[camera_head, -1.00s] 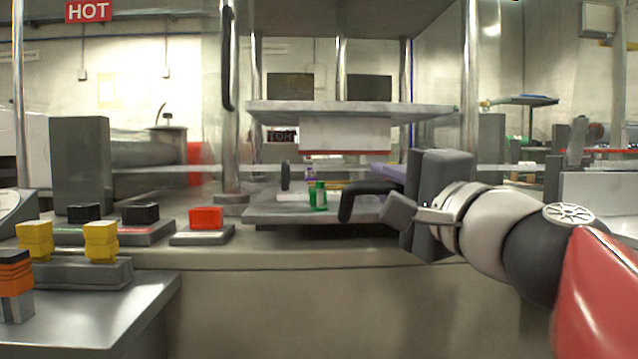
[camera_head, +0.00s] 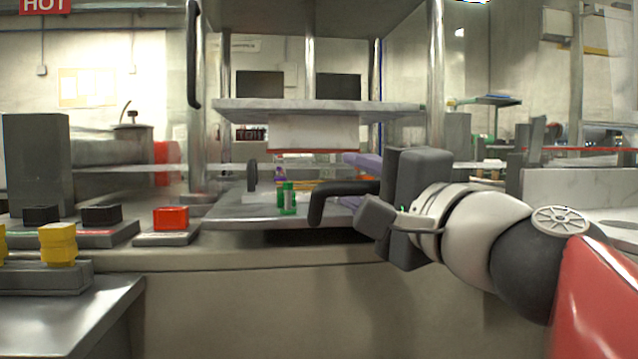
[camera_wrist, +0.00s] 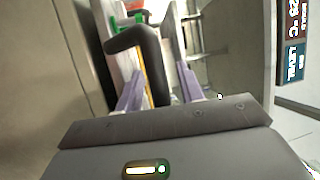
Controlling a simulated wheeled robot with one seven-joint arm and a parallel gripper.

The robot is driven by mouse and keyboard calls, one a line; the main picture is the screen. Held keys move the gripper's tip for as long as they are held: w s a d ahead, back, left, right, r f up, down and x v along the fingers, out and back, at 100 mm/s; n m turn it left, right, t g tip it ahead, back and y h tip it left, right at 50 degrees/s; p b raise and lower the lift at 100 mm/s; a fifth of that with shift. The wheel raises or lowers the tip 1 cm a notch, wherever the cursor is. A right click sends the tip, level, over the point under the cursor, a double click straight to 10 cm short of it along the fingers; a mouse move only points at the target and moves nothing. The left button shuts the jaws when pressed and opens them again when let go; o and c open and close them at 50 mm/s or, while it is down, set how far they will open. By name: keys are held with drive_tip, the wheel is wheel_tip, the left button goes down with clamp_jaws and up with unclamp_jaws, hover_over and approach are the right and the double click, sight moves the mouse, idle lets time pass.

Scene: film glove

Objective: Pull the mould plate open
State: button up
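The mould plate (camera_head: 235,210) is a flat grey slab low in the press, under the raised upper platen. A black bent handle (camera_head: 330,194) stands out at its front right. My gripper (camera_head: 366,172) is at the handle from the right. In the wrist view, my gripper's two purple fingers (camera_wrist: 159,88) stand apart, with the black handle (camera_wrist: 147,45) between them. Gaps show beside the handle, so the fingers look open. Contact with the handle cannot be told. A green piece (camera_head: 287,198) stands on the plate's front, left of the handle.
The upper platen (camera_head: 320,108) hangs above, between steel columns (camera_head: 436,80). A red button block (camera_head: 170,219) and black button blocks (camera_head: 102,215) sit on the bench to the left. The space before the bench front (camera_head: 260,300) looks clear.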

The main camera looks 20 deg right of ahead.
drive_tip(key=a+v, duration=0.1)
drive_tip(key=v, duration=0.6)
drive_tip(key=shift+s+d, duration=0.45)
drive_tip(key=shift+d, duration=0.1)
drive_tip(key=shift+f, duration=0.1)
